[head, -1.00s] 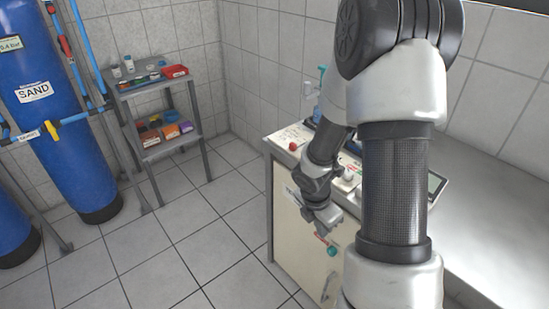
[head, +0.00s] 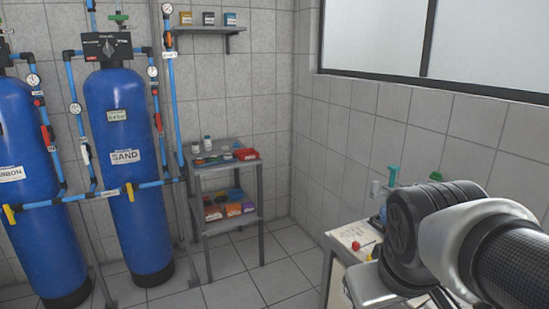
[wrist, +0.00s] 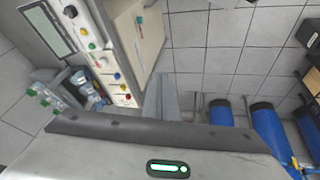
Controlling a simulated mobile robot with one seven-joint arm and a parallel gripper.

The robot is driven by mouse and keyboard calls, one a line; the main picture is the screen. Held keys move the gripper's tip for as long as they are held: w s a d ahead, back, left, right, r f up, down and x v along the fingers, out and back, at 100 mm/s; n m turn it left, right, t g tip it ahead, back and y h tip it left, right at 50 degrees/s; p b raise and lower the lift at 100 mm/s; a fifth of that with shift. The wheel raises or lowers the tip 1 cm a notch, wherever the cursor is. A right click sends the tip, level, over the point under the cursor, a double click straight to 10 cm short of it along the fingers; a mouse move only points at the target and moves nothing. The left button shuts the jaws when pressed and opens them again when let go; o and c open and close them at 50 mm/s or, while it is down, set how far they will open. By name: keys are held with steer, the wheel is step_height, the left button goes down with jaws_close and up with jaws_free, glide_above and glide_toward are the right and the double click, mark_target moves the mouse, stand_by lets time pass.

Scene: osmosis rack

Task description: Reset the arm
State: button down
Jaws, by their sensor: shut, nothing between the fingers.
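My arm (head: 440,230) reaches in from the right edge of the head view, over the bench area at the lower right. Its far end is out of sight there, so my gripper is not seen in the head view. In the wrist view my gripper (wrist: 162,98) shows as two grey fingers close together, shut and empty, beyond the pale wrist housing with a green light. The fingers show against the tiled floor and touch nothing that I can see.
The control cabinet (wrist: 138,40) with coloured knobs stands beside the fingers in the wrist view. A shelf rack (head: 225,178) with bottles and boxes stands in the corner. Blue tanks (head: 125,190) with pipes stand left. Tiled floor between them is clear.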

step_height(320, 180, up, 14)
steer(key=s+a+m+y+p, duration=0.1)
steer(key=s+a+m+p, duration=0.1)
steer(key=p, duration=1)
steer(key=shift+s+a+r+t, duration=0.15)
steer(key=shift+s+a+t, duration=0.15)
steer(key=shift+t, duration=0.1)
stand_by(0.8)
